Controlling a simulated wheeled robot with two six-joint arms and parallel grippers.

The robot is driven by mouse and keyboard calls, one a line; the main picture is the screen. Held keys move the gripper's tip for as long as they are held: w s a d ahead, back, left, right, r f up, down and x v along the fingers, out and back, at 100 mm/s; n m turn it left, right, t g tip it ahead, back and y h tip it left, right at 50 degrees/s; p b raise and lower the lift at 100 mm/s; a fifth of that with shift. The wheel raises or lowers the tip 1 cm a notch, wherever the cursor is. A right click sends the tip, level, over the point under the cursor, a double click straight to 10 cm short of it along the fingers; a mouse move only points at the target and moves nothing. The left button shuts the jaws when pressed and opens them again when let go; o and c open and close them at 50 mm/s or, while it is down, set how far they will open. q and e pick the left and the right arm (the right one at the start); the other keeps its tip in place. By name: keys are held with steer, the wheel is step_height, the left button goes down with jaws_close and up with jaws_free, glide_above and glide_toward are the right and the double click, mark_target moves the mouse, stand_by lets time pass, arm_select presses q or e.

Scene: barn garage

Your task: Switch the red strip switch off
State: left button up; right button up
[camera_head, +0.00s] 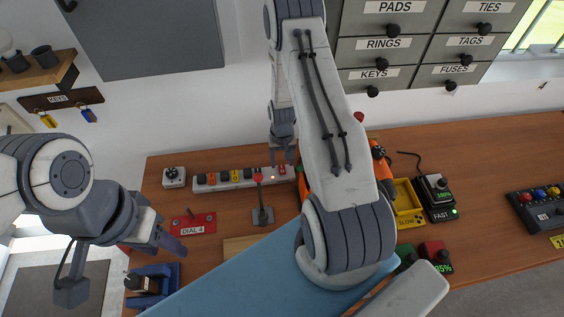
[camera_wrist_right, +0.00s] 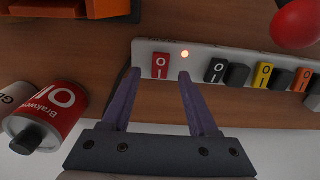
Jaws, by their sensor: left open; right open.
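A white power strip (camera_head: 225,188) lies along the back of the workbench, with a row of coloured switches. Its red switch (camera_head: 283,170) is at the right end, close to a lit orange lamp. In the right wrist view the red switch (camera_wrist_right: 160,66) carries I/O marks, and the lamp (camera_wrist_right: 185,54) glows on the strip (camera_wrist_right: 205,51). My right gripper (camera_head: 283,155) is open and empty, its fingertips by the strip's end with the red switch between them in the wrist view (camera_wrist_right: 157,76). Contact cannot be told. My left gripper (camera_head: 170,238) is open and empty at the left.
A red-knobbed lever (camera_head: 260,190) stands in front of the strip. A red dial plate (camera_head: 195,223) lies left of it. A red can (camera_wrist_right: 55,108) is near the strip's end. A yellow tray (camera_head: 408,200) stands to the right.

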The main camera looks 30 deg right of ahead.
mark_target(282, 170)
steer(key=shift+f+p, duration=0.4)
steer(key=shift+f, duration=1.1)
jaws_close()
steer(key=t+b, duration=0.1)
steer(key=b, duration=0.3)
steer(key=t+h+b, duration=0.1)
steer(key=b, duration=0.3)
steer(key=s+t+h+b, duration=0.1)
steer(key=t+b, duration=0.1)
steer(key=b, duration=0.2)
steer(key=shift+a+f, duration=0.25)
steer(key=shift+f, duration=0.05)
steer(key=shift+r+t+b, duration=0.2)
steer(key=shift+t+b, duration=0.1)
steer(key=shift+b, duration=0.1)
